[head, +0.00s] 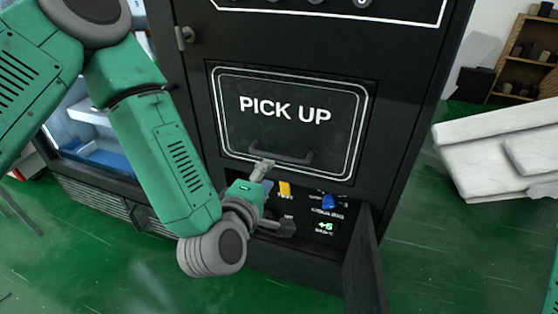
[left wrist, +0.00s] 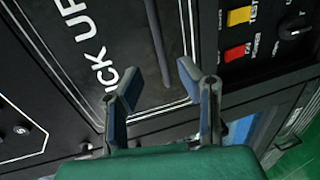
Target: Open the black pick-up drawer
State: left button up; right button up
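The black pick-up drawer (head: 245,135) is a panel with a white outline and the words PICK UP on the dark machine's front. It looks closed. Its dark bar handle (head: 283,155) runs along its lower part. My left gripper (head: 275,198) is just below the handle, with its fingers spread apart and empty. In the left wrist view the two fingers (left wrist: 163,88) are wide open, and the handle (left wrist: 158,40) lies ahead, between the lines of the fingers. Whether a finger touches the handle cannot be told. My right gripper is not in view.
A white slatted object (head: 500,150) is at the right. Green floor is clear in front.

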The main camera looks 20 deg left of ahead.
aim_at(278, 159)
pick_arm(q)
jog(key=b+x, duration=0.1)
jog(key=x, duration=0.8)
jog(key=shift+w+a, duration=0.1)
jog(key=shift+f, duration=0.1)
grip_shut()
